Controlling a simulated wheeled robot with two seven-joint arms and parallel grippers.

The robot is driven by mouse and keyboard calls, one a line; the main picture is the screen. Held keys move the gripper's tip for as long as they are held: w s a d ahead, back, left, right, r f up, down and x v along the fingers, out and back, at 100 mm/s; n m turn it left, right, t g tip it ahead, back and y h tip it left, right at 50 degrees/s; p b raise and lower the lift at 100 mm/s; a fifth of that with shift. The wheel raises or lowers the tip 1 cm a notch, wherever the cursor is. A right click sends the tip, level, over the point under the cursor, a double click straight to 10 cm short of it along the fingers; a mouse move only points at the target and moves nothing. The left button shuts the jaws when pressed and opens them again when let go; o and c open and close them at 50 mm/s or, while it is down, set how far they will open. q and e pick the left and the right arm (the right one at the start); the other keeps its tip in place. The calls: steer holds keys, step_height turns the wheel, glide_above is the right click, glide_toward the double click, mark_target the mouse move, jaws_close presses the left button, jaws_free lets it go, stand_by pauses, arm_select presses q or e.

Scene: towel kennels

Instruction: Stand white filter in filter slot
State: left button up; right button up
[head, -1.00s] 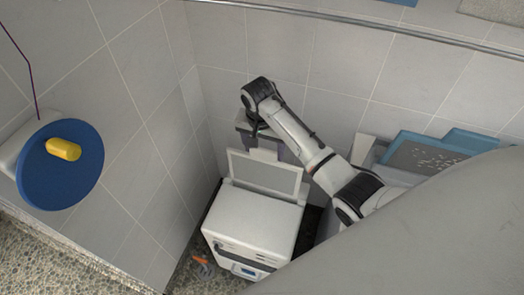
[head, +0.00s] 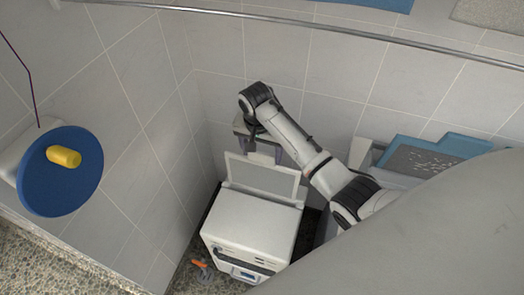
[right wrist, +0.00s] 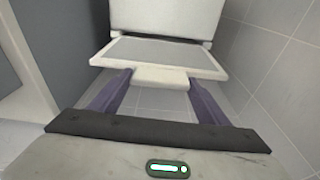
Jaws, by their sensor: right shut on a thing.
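The white filter (head: 262,177) is a flat white frame with a grey panel. In the head view it shows just behind and above the back edge of a white box-shaped machine (head: 250,222). My right gripper (head: 262,154) is above it, shut on the filter's tab. In the right wrist view the two purple fingers of my right gripper (right wrist: 158,80) flank the tab of the white filter (right wrist: 160,51), with the machine (right wrist: 165,14) beyond. The filter slot is not clearly visible, and I cannot tell whether the filter's lower edge touches it. My left gripper is not in view.
Tiled walls stand close behind and left of the machine. A blue disc (head: 38,190) with a yellow cylinder (head: 64,157) is at the left. A blue-edged grey tray (head: 425,160) is at the right. An orange-handled item (head: 200,266) lies on the floor.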

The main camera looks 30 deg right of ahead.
steer(key=shift+f, duration=0.1)
steer(key=shift+f+b, duration=0.7)
steer(key=shift+f, duration=0.85)
steer(key=shift+f+b, duration=0.3)
steer(key=shift+f, duration=0.55)
steer(key=b, duration=0.5)
glide_above(262, 191)
steer(key=shift+w+d+f, duration=0.1)
steer(key=shift+w+f, duration=0.05)
steer(key=shift+f, duration=1.95)
steer(key=shift+w+d+f, duration=0.1)
steer(key=shift+w+f, duration=0.05)
steer(key=shift+f, duration=1.9)
steer(key=shift+f+b, duration=2.45)
steer(key=shift+f, duration=1.45)
